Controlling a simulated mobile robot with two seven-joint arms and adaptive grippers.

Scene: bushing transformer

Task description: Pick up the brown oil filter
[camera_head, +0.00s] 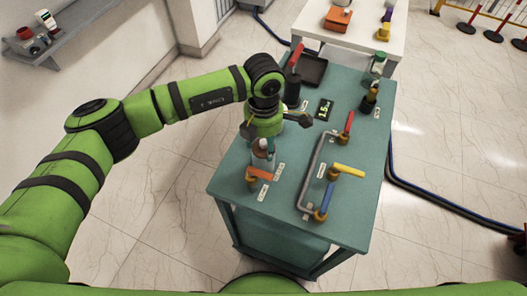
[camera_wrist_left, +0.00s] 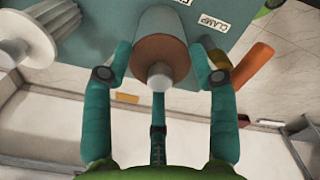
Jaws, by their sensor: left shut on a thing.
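The brown oil filter shows in the left wrist view as a pale cylinder with a brown end face (camera_wrist_left: 160,48) and a light round stub. My left gripper (camera_wrist_left: 165,74) has its teal fingers on both sides of it and is shut on it. In the head view, my left gripper (camera_head: 263,138) is over the left edge of the teal table (camera_head: 235,185), and the filter (camera_head: 263,158) shows partly below it. The gripper hides its upper part. I cannot tell whether the filter touches the table. My right gripper is not in view.
An orange-handled valve (camera_head: 259,174) stands close in front of the filter. A grey pipe (camera_head: 312,165) with yellow-, blue- and red-handled valves lies to the right. A small display (camera_head: 324,108), a black tray (camera_head: 313,70) and bottles (camera_head: 370,99) are farther back.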

